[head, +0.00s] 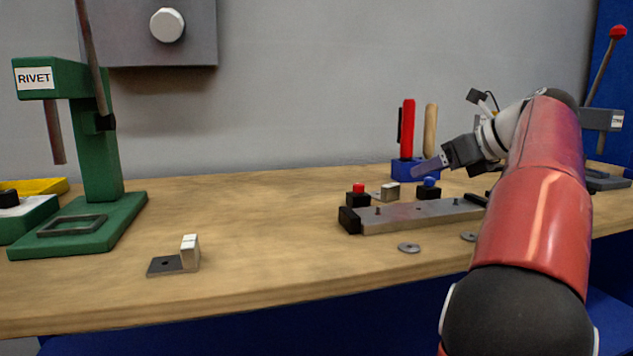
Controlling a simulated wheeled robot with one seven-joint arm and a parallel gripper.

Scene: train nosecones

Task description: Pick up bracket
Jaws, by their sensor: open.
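A small L-shaped bracket (166,266) lies on the workbench at the front left, with a dark flat plate with a hole and a pale upright part at its right end. A second small pale metal piece (390,191) sits behind the long fixture, between the red and blue buttons; I cannot tell whether it is also a bracket. My gripper (418,169) is at the right, above the back of the bench near the tool holder, pointing left. It is open and empty, and far from the front-left bracket.
A green rivet press (97,160) stands at the left. A long metal fixture (420,214) lies at centre right, with flat washers (409,248) in front. A blue tool holder (403,168) stands behind. The wooden bench (270,230) is clear between bracket and fixture.

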